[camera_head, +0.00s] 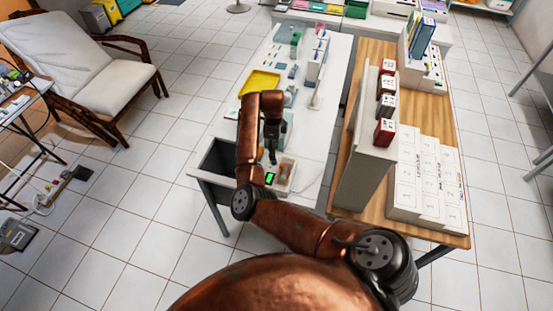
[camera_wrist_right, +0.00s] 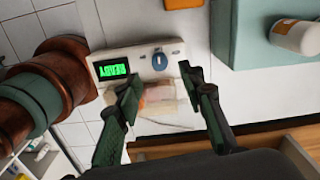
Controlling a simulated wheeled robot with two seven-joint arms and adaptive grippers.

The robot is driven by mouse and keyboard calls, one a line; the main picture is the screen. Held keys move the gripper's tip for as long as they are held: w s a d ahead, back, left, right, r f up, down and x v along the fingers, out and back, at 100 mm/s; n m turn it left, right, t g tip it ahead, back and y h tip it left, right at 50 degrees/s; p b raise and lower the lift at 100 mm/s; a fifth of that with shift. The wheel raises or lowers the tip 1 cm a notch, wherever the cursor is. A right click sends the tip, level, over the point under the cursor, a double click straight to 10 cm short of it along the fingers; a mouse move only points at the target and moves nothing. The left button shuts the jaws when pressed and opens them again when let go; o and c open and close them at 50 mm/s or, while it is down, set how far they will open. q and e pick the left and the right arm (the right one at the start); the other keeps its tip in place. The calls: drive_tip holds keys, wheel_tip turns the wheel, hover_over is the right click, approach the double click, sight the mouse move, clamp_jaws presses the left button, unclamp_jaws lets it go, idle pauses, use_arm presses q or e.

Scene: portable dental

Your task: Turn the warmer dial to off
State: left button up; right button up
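The warmer (camera_wrist_right: 142,62) is a small light box with a green lit display (camera_wrist_right: 113,71) and a round blue dial (camera_wrist_right: 159,61) on its panel. In the head view the warmer (camera_head: 285,176) stands near the front end of the white table, its green display showing. My right gripper (camera_wrist_right: 160,84) is open, with its two dark fingers apart and nothing held between them. In the wrist view the dial appears just beyond the gap between the fingertips, and no contact shows. In the head view my right gripper (camera_head: 272,150) hangs above the warmer, partly covering it. My left gripper is not in view.
A yellow tray (camera_head: 260,82) lies farther back on the white table (camera_head: 232,150). A wooden table (camera_head: 440,232) with white boxes (camera_head: 428,180) and a tall shelf stands at right. In the wrist view a teal box (camera_wrist_right: 270,40) and a white bottle (camera_wrist_right: 298,36) sit beyond the fingers.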

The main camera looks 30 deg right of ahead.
wheel_tip(320, 180, down, 6)
drive_tip(key=shift+f, duration=0.1)
idle(0.4)
clamp_jaws()
